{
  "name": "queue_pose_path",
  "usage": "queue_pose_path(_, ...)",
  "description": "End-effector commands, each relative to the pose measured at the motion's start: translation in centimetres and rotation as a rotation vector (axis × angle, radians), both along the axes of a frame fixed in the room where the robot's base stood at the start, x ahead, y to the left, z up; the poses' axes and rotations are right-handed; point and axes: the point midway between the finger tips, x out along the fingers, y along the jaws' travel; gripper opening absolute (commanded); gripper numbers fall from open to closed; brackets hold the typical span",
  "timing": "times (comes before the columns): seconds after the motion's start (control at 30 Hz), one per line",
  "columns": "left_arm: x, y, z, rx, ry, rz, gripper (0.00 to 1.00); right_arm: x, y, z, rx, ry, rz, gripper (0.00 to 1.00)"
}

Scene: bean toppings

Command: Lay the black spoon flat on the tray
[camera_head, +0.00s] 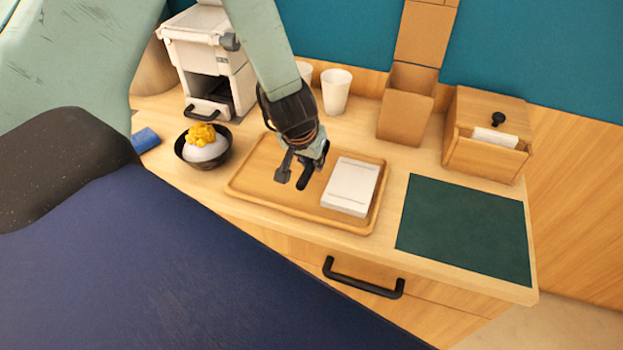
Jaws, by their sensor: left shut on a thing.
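My left gripper (293,177) comes down from above, over the middle of the wooden tray (256,190). It is shut on a slim dark thing that looks like the black spoon (304,181). The spoon is mostly hidden by the fingers and hard to tell from them. It looks tilted, and I cannot tell whether its lower end touches the tray. A white flat block (351,187) lies on the tray's right part, just right of the gripper. My right gripper is not in view.
A black bowl (190,160) with white and yellow food stands left of the tray. Behind are a white machine (208,55), white cups (336,92) and wooden boxes (405,105) (487,135). A dark green mat (465,228) lies clear at the right, near the counter's front edge.

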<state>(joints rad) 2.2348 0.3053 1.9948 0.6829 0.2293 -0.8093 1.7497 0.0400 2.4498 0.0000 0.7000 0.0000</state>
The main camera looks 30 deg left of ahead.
Motion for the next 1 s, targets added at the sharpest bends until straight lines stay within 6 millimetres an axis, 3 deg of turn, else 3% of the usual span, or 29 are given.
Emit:
queue_pose_path(0.37,0.0,0.0,-3.9,0.000,0.002,-0.002,0.00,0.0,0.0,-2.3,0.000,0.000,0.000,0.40)
queue_pose_path(0.9,0.0,0.0,-4.6,0.000,0.000,-0.001,0.00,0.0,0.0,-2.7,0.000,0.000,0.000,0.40)
queue_pose_path(0.93,0.0,0.0,-4.5,0.000,0.000,-0.001,0.21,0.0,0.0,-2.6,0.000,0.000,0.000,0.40)
queue_pose_path(1.0,0.0,0.0,-4.5,0.000,0.000,-0.001,0.27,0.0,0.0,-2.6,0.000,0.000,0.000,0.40)
